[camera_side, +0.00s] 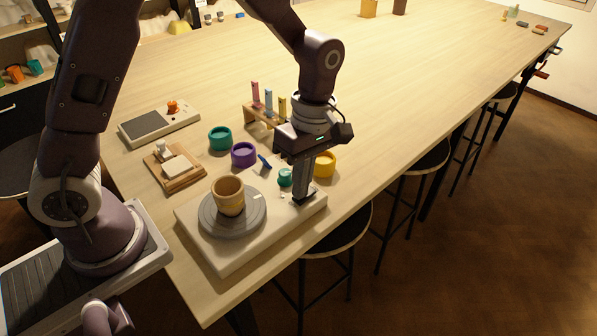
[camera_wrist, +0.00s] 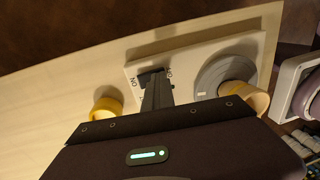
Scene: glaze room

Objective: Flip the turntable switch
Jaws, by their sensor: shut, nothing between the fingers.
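The turntable (camera_side: 212,222) is a round grey disc on a long pale base (camera_side: 235,256), with a tan cup standing on the disc. In the wrist view the disc (camera_wrist: 215,75) and cup (camera_wrist: 253,98) are on the right. A dark switch (camera_wrist: 150,76) sits on the base between printed labels, one reading ON. My gripper (camera_side: 303,196) points down at the base's right end, shut and empty. In the wrist view its fingertips (camera_wrist: 157,85) are right at the switch and partly cover it. I cannot tell whether they touch it or which way it is tilted.
A yellow jar (camera_side: 325,164) stands close behind my gripper. A small green pot (camera_side: 285,177), a purple jar (camera_side: 243,154) and a teal jar (camera_side: 220,138) stand behind the base. A wooden rack (camera_side: 262,115) holds coloured tiles. The table's front edge is close to the base.

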